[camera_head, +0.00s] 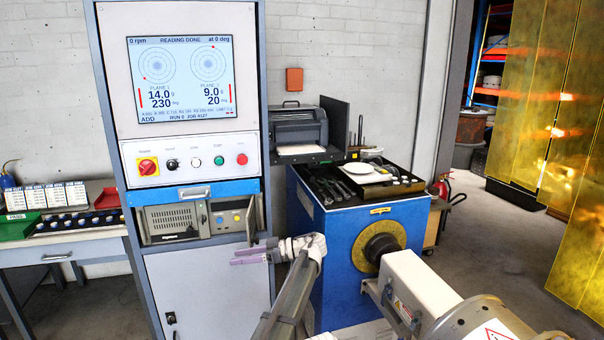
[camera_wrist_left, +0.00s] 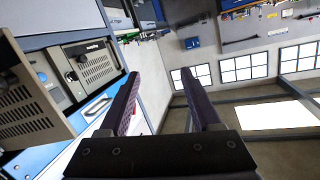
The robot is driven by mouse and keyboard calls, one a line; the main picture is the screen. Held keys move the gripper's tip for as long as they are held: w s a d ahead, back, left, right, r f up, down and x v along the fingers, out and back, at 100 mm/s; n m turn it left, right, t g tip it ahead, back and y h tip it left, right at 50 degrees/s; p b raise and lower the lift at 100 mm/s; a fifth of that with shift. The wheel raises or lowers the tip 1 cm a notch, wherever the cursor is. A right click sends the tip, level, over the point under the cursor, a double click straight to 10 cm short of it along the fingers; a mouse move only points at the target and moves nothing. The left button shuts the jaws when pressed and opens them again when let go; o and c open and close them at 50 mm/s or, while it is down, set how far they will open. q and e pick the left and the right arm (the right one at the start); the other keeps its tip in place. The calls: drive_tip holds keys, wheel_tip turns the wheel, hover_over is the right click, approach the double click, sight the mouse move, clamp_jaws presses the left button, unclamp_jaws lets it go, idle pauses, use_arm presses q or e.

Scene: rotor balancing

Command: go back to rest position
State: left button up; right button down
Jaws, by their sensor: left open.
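My left gripper (camera_head: 240,256) is held in front of the grey control cabinet (camera_head: 215,292), below its handle and instrument drawers. Its purple-lined fingers point to the left. In the left wrist view the two fingers of the gripper (camera_wrist_left: 163,85) stand apart with nothing between them. My left arm reaches up from the bottom middle of the head view. My right gripper does not show in either view.
The cabinet's screen (camera_head: 181,72) reads "READING DONE" at 0 rpm. A blue machine (camera_head: 338,250) with tools on top stands close right of my gripper. A workbench (camera_head: 60,252) with small trays is at left. Yellow see-through panels (camera_head: 530,110) stand at right, with open floor before them.

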use_arm(q)
drive_tip(key=s+a+f+m+h, duration=0.3)
drive_tip(key=s+f+m+h, duration=0.3)
drive_tip(key=s, duration=0.4)
drive_tip(key=s+a+f+m+h, duration=0.3)
drive_tip(key=s+f+m+h, duration=0.1)
drive_tip(key=s+f, duration=0.5)
drive_tip(key=s+d+f+m+t+h, duration=0.1)
drive_tip(key=s+d+f+m+h, duration=0.2)
drive_tip(key=s+d+m+h, duration=0.5)
drive_tip(key=s+d+r+m+g+y+p, duration=0.1)
drive_tip(key=s+d+r+y+p, duration=0.2)
drive_tip(key=s+d+r+p, duration=0.5)
drive_tip(key=shift+d+r+m+p, duration=0.3)
drive_tip(key=shift+d+r+p, duration=0.45)
drive_tip(key=shift+d+p, duration=0.15)
